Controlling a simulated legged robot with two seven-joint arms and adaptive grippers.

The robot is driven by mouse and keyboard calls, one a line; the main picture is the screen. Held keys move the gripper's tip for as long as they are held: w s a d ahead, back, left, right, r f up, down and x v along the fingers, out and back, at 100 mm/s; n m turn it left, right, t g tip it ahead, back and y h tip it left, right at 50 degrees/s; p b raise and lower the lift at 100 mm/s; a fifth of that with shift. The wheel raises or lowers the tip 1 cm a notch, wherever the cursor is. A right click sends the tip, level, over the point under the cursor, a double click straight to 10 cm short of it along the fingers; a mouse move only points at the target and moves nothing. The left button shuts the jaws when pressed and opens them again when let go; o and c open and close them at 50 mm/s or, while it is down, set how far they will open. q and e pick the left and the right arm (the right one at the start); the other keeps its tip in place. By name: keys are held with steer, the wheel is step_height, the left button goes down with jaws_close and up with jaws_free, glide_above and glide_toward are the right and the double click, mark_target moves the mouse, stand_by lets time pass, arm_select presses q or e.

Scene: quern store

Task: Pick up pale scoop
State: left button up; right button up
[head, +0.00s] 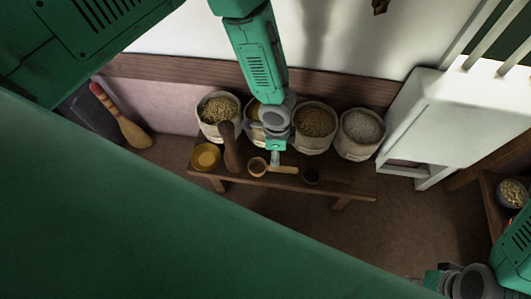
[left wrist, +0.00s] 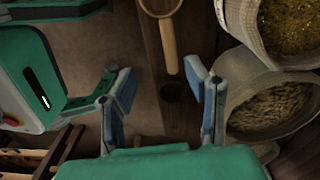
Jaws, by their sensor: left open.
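The pale scoop (head: 284,169) is light wood with a round bowl and a straight handle. It lies on the dark wooden bench (head: 345,186). In the left wrist view the scoop (left wrist: 168,48) shows at the top, its bowl cut by the frame edge and its handle pointing down between the fingers. My left gripper (head: 276,154) is above the bench at the scoop; in the wrist view its blue-tipped fingers (left wrist: 160,70) are apart, with nothing held. Whether they touch the handle is unclear. My right arm is at the bottom right of the head view, its jaws not clearly visible.
A small dark cup (head: 311,175) stands right of the scoop handle. A yellow bowl (head: 206,157) and a tall dark-brown upright piece (head: 232,148) stand to the left. Several filled sacks (head: 361,133) line the wall behind. A white frame (head: 455,115) stands at the right.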

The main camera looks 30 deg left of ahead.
mark_target(279, 167)
arm_select(q)
steer(key=f+b, duration=0.1)
steer(key=f, duration=0.1)
steer(key=f+b, duration=0.1)
steer(key=f, duration=0.2)
steer(key=w+f+b, duration=0.1)
steer(key=f, duration=0.2)
steer(key=shift+d+f, duration=0.1)
steer(key=shift+d, duration=0.3)
steer(key=f+b, duration=0.3)
steer(key=f, duration=0.2)
steer(key=shift+w+f, duration=0.2)
steer(key=shift+d+r, duration=0.1)
steer(key=shift+c, duration=0.4)
jaws_close()
